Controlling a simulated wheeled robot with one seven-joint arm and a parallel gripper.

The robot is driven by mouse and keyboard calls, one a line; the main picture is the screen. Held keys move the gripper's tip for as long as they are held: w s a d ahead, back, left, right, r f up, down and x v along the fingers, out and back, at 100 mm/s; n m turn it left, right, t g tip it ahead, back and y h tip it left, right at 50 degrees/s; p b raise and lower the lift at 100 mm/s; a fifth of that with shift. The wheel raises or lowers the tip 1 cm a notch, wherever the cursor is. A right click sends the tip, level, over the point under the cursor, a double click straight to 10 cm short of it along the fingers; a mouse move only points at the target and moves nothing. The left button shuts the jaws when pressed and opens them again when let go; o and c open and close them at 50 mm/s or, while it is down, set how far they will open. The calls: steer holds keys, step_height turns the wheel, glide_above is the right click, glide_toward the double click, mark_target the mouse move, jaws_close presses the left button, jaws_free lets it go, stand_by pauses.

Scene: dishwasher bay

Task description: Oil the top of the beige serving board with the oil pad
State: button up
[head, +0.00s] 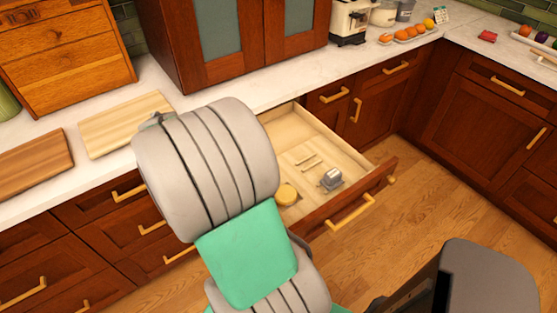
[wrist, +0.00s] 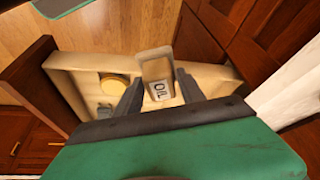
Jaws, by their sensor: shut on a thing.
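The beige serving board (head: 122,124) lies flat on the white counter at the left in the head view, its right end partly hidden by my arm. In the wrist view, my gripper (wrist: 158,90) is shut on a pale beige block with a label reading "OIL", which I take as the oil pad (wrist: 154,66). The pad is between the fingers, above the open drawer (wrist: 68,86). The head view does not show the gripper or the pad; my arm hides them.
The open drawer (head: 357,158) also shows in the head view, holding a yellow round thing (head: 287,194), a grey metal thing (head: 331,179) and small sticks. A brown board (head: 35,163) lies left of the beige one. A wooden cabinet (head: 70,50) stands behind. A toaster (head: 350,20) stands farther right.

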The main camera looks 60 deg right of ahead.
steer(key=s+d+m+g+y+p, duration=0.1)
steer(key=s+d+m+g+p, duration=0.1)
steer(key=s+d+m, duration=0.5)
steer(key=s+d+m+g+y+p, duration=0.15)
steer(key=s+m, duration=0.25)
steer(key=s, duration=0.5)
steer(key=shift+w+d+f+b, duration=0.15)
steer(key=shift+f+b, duration=0.4)
steer(key=shift+f, duration=0.55)
steer(key=shift+w+d+f+b, duration=0.15)
steer(key=shift+f+b, duration=0.4)
steer(key=shift+f, duration=0.5)
steer(key=shift+w+d+f+b, duration=0.15)
steer(key=shift+f+b, duration=0.4)
steer(key=shift+f, duration=0.55)
steer(key=shift+s+a+f+b, duration=0.1)
steer(key=shift+f+b, duration=0.5)
steer(key=shift+b, duration=0.05)
steer(key=shift+r, duration=0.1)
step_height(320, 180, up, 7)
steer(key=p, duration=0.4)
